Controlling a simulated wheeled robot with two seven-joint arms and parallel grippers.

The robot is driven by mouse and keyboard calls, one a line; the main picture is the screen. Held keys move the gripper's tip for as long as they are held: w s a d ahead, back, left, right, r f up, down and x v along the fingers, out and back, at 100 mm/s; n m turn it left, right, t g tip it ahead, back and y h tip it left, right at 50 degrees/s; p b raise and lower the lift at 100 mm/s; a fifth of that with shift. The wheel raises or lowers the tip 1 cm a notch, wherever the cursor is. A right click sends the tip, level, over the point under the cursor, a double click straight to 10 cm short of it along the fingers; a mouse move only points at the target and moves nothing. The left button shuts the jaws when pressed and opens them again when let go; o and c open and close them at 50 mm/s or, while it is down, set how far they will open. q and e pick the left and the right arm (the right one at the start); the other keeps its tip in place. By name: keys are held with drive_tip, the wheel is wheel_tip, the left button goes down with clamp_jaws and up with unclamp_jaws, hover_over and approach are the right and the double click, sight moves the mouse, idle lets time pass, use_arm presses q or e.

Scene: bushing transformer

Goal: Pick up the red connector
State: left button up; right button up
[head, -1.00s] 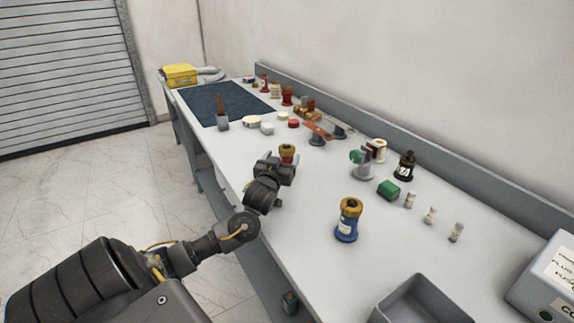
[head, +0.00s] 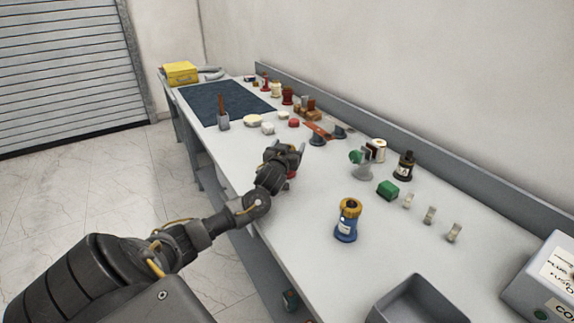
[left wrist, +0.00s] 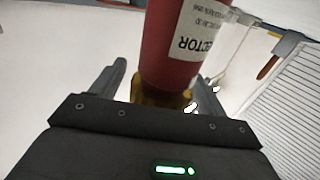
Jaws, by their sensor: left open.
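The red connector (left wrist: 180,45) stands between the spread fingers of my left gripper (head: 290,151) in the left wrist view. It has a red body, a white label with black lettering and a brass-coloured end near the palm. In the head view only a little red of it shows beside the gripper, which hides the rest. The left gripper is open, with a visible gap between its left finger and the connector. Contact on the other side is unclear. My right gripper is out of view.
A blue connector with a brass top (head: 347,220) stands nearer on the white bench. A grey bin (head: 425,300) is at the front. A dark mat (head: 240,100) lies at the far end.

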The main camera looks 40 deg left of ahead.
use_arm(q)
clamp_jaws()
idle(0.3)
drive_tip(key=shift+r, duration=0.15)
drive_tip(key=shift+r, duration=0.25)
wheel_tip(320, 180, up, 2)
drive_tip(key=shift+b, duration=0.6)
drive_tip(key=s+a+r, duration=0.7)
drive_tip(key=s+r, duration=0.3)
drive_tip(key=s, duration=0.1)
drive_tip(key=shift+s+a+r, duration=0.15)
drive_tip(key=shift+s+a, duration=0.2)
drive_tip(key=shift+s, duration=0.05)
